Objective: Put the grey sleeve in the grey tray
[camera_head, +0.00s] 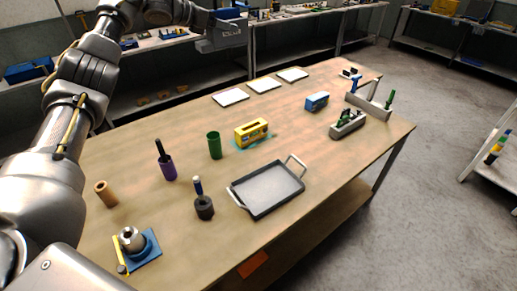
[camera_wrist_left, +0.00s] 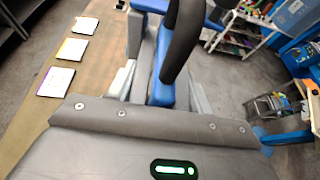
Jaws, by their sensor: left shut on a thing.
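The dark grey sleeve (camera_head: 204,209) stands upright on the table, with a blue-handled rod (camera_head: 198,187) sticking up out of it. The grey tray (camera_head: 244,207), with raised handles at two ends, lies just right of the sleeve and looks empty. My right gripper is not in view.
A purple sleeve (camera_head: 168,171) holding a dark rod, a green sleeve (camera_head: 214,146) and a tan sleeve (camera_head: 105,194) stand on the left half. A silver part on a blue plate (camera_head: 153,248) is at the front left. A yellow block (camera_head: 251,132) stands behind the tray.

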